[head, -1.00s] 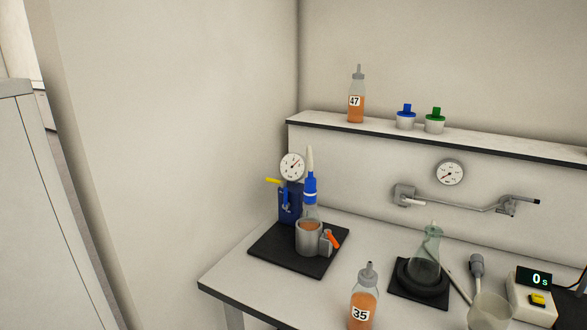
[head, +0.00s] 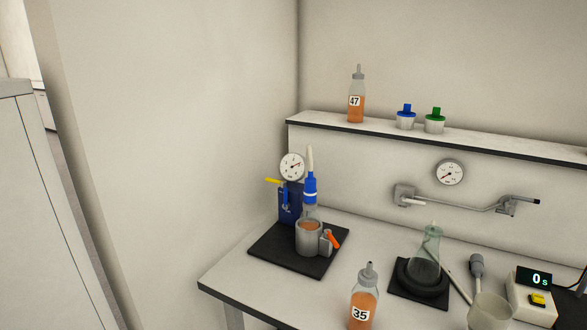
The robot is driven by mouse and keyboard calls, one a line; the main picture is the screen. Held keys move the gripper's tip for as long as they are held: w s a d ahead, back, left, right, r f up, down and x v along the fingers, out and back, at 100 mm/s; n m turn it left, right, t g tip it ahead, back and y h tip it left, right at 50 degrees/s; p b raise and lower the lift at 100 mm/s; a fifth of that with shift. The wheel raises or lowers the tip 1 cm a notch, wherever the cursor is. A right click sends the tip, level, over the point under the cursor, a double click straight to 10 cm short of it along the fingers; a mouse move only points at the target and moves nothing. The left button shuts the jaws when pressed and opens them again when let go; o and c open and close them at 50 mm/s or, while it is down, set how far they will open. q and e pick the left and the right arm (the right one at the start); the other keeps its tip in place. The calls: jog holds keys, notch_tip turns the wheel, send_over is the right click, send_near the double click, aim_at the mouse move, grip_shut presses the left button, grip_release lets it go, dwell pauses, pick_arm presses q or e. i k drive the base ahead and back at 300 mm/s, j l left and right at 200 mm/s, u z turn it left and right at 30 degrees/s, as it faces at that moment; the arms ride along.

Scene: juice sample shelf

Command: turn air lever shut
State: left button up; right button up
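A blue block (head: 290,203) stands at the back of a black mat (head: 266,249) on the bench. A yellow lever (head: 272,181) sticks out sideways to the left from its top. A blue handle (head: 285,196) hangs down its front. A round white gauge (head: 292,166) sits on top, its needle pointing right and slightly up. A blue and white holder with a pale top (head: 310,188) stands over a metal cup (head: 308,242) of orange juice. The cup has an orange-handled clamp (head: 332,239). I cannot tell for certain which handle is the air lever. Neither gripper is in view.
Bottle 35 (head: 362,303) stands at the bench front. A flask (head: 427,252), a beaker (head: 488,311) and a timer (head: 533,297) reading 0 are to the right. A wall pipe (head: 460,203) and gauge (head: 450,172) are behind. Bottle 47 (head: 356,100) is on the shelf.

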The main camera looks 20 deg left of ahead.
aim_at(286, 204)
jog(key=i+j+u, duration=0.2)
jog(key=i+j, duration=0.25)
jog(key=j, duration=0.15)
jog(key=i+j+u, duration=0.15)
jog(key=i+j, duration=0.3)
jog(key=k+j, duration=0.15)
jog(key=k, duration=0.3)
jog(key=i, duration=0.45)
